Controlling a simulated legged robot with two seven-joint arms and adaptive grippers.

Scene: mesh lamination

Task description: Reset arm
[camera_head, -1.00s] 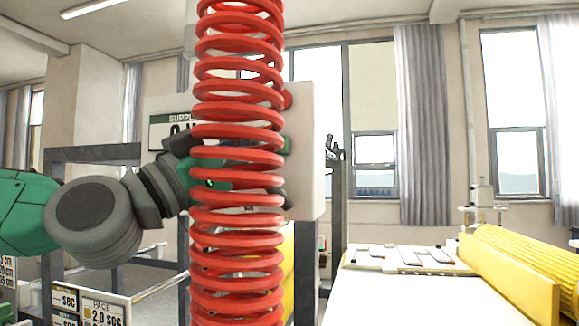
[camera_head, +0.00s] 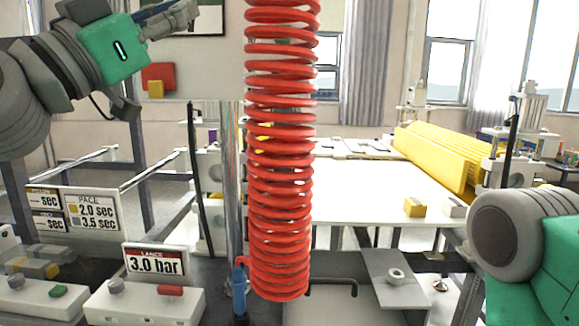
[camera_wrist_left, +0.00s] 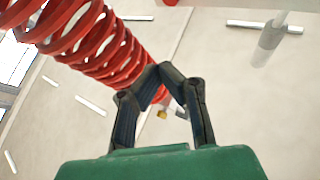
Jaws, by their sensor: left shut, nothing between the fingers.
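My left gripper (camera_head: 180,10) is at the upper left of the head view, left of the hanging red coiled hose (camera_head: 281,150), with a gap between them. In the left wrist view its dark fingers (camera_wrist_left: 160,72) meet at the tips and hold nothing. The hose (camera_wrist_left: 75,40) runs across the upper left of that view, behind the fingertips. My right arm shows at the lower right of the head view, but its gripper is out of the frame.
A sign reading 3.0 bar (camera_head: 156,262) stands by a white control box (camera_head: 145,303) at the lower left. A pace sign (camera_head: 90,211) is behind it. A white table (camera_head: 370,185) holds a yellow ribbed roll (camera_head: 435,155) and a small yellow block (camera_head: 414,207).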

